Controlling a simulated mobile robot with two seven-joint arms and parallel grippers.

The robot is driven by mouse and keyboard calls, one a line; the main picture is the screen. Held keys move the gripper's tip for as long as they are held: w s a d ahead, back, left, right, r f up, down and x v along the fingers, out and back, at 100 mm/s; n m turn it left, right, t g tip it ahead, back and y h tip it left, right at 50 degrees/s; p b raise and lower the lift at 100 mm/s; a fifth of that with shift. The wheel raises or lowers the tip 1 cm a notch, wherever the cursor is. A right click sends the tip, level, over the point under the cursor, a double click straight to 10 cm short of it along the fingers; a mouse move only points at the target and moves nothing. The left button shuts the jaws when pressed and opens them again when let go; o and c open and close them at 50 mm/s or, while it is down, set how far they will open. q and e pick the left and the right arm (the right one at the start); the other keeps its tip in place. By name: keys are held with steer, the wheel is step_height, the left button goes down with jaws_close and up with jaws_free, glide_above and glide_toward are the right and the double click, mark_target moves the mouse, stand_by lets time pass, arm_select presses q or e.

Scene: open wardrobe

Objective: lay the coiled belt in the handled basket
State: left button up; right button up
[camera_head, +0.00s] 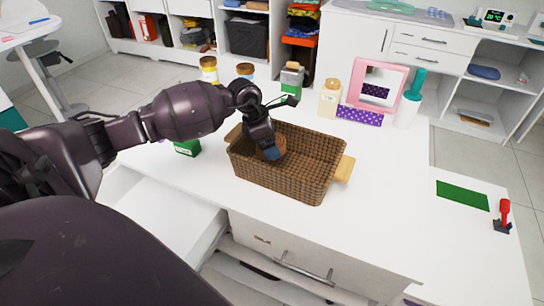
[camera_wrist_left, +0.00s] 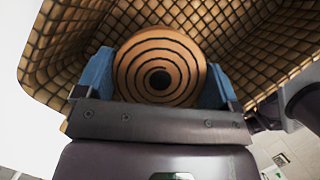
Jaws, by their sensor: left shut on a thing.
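The handled basket (camera_head: 314,151) is brown and woven, with light wooden handles, and stands on the white table. The coiled belt (camera_wrist_left: 160,65) is a round tan coil with dark spiral lines. My left gripper (camera_head: 272,152) reaches down into the left part of the basket. In the left wrist view its blue fingers (camera_wrist_left: 158,78) are shut on the belt, one on each side. The basket's woven wall (camera_wrist_left: 265,50) fills the background there. In the head view the belt (camera_head: 278,143) is partly hidden by the gripper. I cannot tell whether it touches the basket floor. My right gripper is not in view.
A pink-framed mirror (camera_head: 377,86), a cream bottle (camera_head: 330,98) and a white bottle with a teal top (camera_head: 410,100) stand behind the basket. Jars (camera_head: 208,70) stand at the back left. A green box (camera_head: 187,148) is left of the basket. The table right of the basket is clear.

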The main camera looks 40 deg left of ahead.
mark_target(270, 164)
arm_select(q)
steer(key=shift+f, duration=0.8)
step_height(270, 164, down, 3)
steer(key=shift+f+b, duration=0.2)
steer(key=shift+b, duration=0.15)
steer(key=shift+f, duration=0.25)
steer(key=shift+r, duration=0.1)
steer(key=o, duration=0.7)
steer(key=shift+f, duration=0.2)
steer(key=shift+o, duration=0.2)
steer(key=shift+r, duration=0.15)
